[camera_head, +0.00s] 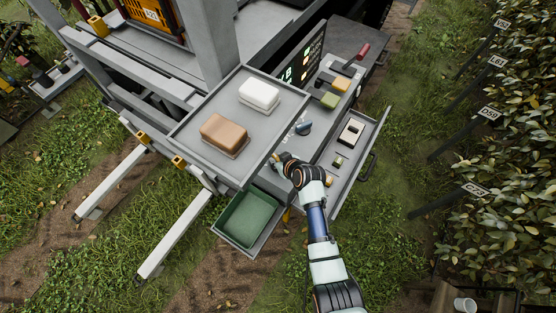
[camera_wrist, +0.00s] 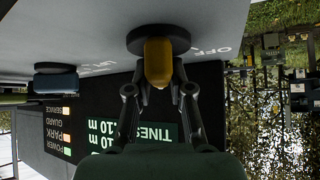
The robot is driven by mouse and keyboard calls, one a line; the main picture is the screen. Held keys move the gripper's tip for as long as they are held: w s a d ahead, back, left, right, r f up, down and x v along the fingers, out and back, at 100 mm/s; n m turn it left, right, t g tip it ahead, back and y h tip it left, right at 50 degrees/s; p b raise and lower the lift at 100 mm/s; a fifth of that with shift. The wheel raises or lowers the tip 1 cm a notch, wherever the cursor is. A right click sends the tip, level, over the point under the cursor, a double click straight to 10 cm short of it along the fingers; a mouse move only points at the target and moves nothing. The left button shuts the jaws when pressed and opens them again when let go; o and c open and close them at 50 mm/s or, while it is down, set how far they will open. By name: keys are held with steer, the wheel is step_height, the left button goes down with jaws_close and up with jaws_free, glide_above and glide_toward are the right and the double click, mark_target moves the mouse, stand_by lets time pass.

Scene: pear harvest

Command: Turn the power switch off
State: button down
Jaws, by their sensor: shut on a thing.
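A yellow switch knob (camera_wrist: 158,62) on a dark round base shows in the wrist view, on a grey panel (camera_wrist: 90,25). The word OFF is printed to the right of the base. My gripper (camera_wrist: 158,84) has one finger on each side of the knob and is shut on it. In the head view my gripper (camera_head: 281,160) is at the panel by the right edge of the raised tray, and it mostly hides the knob. The knob's exact setting is hard to tell.
A blue knob (camera_head: 303,128) sits beside my gripper; it also shows in the wrist view (camera_wrist: 55,80). A grey tray (camera_head: 222,95) holds a white and a brown block. A green bin (camera_head: 246,218) is below, an open drawer (camera_head: 362,160) to the right. A display (camera_wrist: 45,125) lists POWER, PARK, GUARD, SERVICE.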

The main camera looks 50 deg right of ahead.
steer(key=n+y+b, duration=0.1)
steer(key=n+b, duration=0.1)
steer(key=n+y+b, duration=0.2)
steer(key=b, duration=0.1)
steer(key=n+y+b, duration=0.1)
steer(key=b, duration=0.1)
steer(key=shift+f+n, duration=0.4)
steer(key=n+y+b, duration=0.1)
steer(key=n+b, duration=0.1)
steer(key=b, duration=0.1)
steer(key=n+g+y+b, duration=0.1)
steer(key=n+y+b, duration=0.1)
steer(key=b, duration=0.1)
steer(key=shift+a+r+g, duration=0.1)
steer(key=shift+g, duration=0.2)
steer(key=shift+s+r+n+g+y+b, duration=0.15)
steer(key=shift+n+g+y+b, duration=0.15)
steer(key=shift+n+y+b, duration=0.3)
steer(key=c, duration=1)
jaws_free()
steer(key=shift+c, duration=0.2)
steer(key=shift+r, duration=0.1)
